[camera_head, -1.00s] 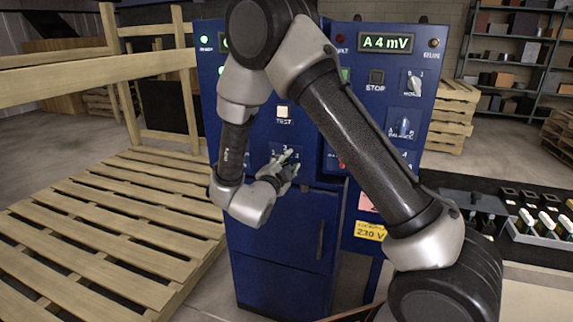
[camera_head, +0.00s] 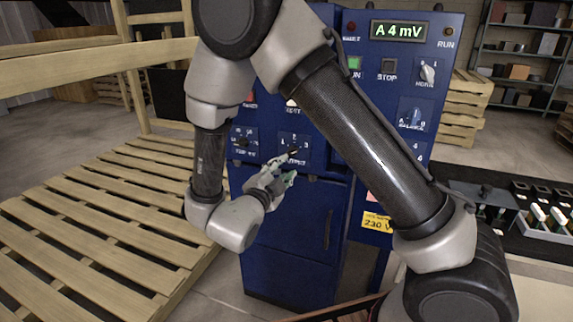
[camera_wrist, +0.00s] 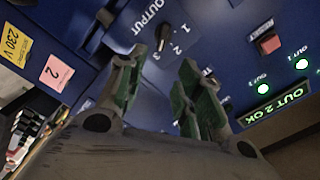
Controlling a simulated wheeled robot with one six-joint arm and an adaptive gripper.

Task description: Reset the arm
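My gripper (camera_head: 283,168) is in front of the blue cabinet (camera_head: 290,235), just below and left of the OUTPUT knob (camera_head: 294,150). The wrist view shows the two green-padded fingers of my gripper (camera_wrist: 158,78) spread apart with nothing between them. In that view the dark OUTPUT knob (camera_wrist: 162,40), with marks 1, 2 and 3, sits beyond the fingers, apart from them. My arm is folded across the middle of the head view and hides parts of the panel.
A wooden pallet (camera_head: 90,240) lies at the left under a wooden rail (camera_head: 70,62). The display (camera_head: 398,30) reads "A 4 mV". A dark bench (camera_head: 465,190) stands at the right.

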